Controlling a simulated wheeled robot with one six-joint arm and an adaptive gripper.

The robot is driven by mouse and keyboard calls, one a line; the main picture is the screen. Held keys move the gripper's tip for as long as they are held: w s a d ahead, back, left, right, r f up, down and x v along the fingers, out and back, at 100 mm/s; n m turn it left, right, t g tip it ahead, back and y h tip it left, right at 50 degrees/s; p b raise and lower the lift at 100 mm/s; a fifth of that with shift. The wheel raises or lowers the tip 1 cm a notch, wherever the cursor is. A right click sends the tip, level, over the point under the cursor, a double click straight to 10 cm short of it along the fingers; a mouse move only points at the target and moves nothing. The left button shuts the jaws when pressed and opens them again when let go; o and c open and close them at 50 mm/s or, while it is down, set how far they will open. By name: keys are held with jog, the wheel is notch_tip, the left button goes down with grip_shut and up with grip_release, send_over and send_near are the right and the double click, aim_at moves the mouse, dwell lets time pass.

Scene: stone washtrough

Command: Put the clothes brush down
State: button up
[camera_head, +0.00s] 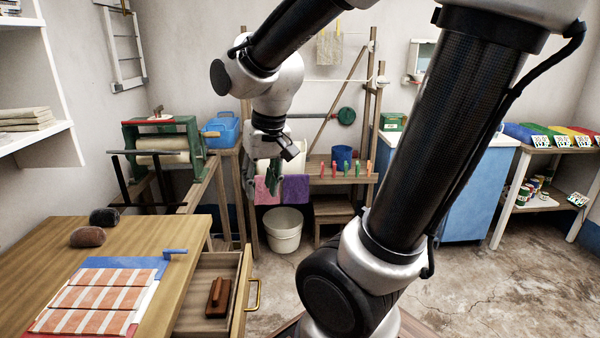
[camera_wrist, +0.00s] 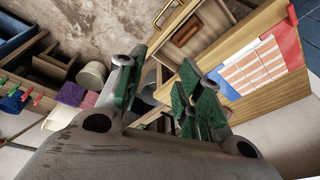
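A brown wooden block with a raised grip, which looks like the clothes brush (camera_head: 217,297), lies in the open drawer (camera_head: 190,318) of the wooden table. It also shows inside the drawer in the wrist view (camera_wrist: 187,31). My gripper (camera_head: 268,182) hangs high, beyond the drawer in the head view, in front of the back shelves. In the wrist view its green-padded fingers (camera_wrist: 160,78) stand apart with nothing between them. My gripper is open and empty, well apart from the brush.
The table (camera_head: 150,232) carries two dark rounded lumps (camera_head: 88,236), striped cloth (camera_head: 95,297) on a blue and red sheet, and a blue-handled tool (camera_head: 176,251). A mangle (camera_head: 160,145) stands behind. A white bucket (camera_head: 284,230) is on the floor. The table's rear middle is bare.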

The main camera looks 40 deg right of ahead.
jog(key=s+d+r+n+t, duration=0.1)
jog(key=s+d+r+n, duration=0.1)
jog(key=s, duration=0.7)
notch_tip(320, 180, up, 3)
jog(key=shift+s+d+f, duration=0.1)
jog(key=shift+s+d, duration=0.1)
jog(key=shift+d, duration=0.65)
